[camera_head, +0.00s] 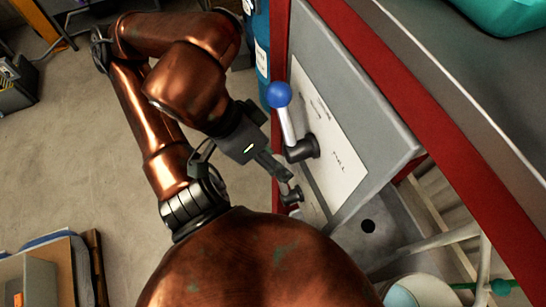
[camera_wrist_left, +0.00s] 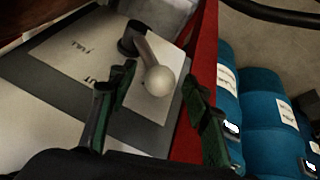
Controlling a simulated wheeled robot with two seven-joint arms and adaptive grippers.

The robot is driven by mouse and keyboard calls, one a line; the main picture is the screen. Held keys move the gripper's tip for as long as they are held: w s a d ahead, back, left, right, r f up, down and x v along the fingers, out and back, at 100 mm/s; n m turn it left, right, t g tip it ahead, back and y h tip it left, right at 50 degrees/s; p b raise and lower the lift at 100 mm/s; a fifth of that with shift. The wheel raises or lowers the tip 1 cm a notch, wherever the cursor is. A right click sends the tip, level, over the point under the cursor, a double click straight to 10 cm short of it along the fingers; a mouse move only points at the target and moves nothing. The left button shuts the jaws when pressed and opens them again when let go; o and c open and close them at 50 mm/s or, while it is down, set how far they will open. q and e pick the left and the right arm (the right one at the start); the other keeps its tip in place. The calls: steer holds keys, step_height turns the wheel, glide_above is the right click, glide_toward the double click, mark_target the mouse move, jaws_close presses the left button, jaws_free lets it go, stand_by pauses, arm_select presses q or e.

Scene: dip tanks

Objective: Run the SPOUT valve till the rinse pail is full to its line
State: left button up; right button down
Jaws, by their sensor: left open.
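My left gripper (camera_head: 283,176) is open at the face of the grey valve panel (camera_head: 385,128). In the left wrist view a lever with a pale grey ball knob (camera_wrist_left: 160,81) shows between the spread fingers; I cannot tell whether they touch it. Its dark hub (camera_wrist_left: 130,40) sits on a white label plate. The lettering is too small to read surely. A pale pail-like rim (camera_head: 428,289) shows at the bottom right, cut off; its level cannot be seen.
A red frame post (camera_head: 280,60) edges the panel. Blue cylinders (camera_wrist_left: 272,110) stand beside it. A grey basin with a dark hole (camera_head: 368,226) lies below the panel. Boxes on a pallet (camera_head: 50,265) stand at lower left. The floor (camera_head: 75,140) at left is largely clear.

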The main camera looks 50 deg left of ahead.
arm_select(q)
steer(key=shift+c, duration=0.5)
jaws_close()
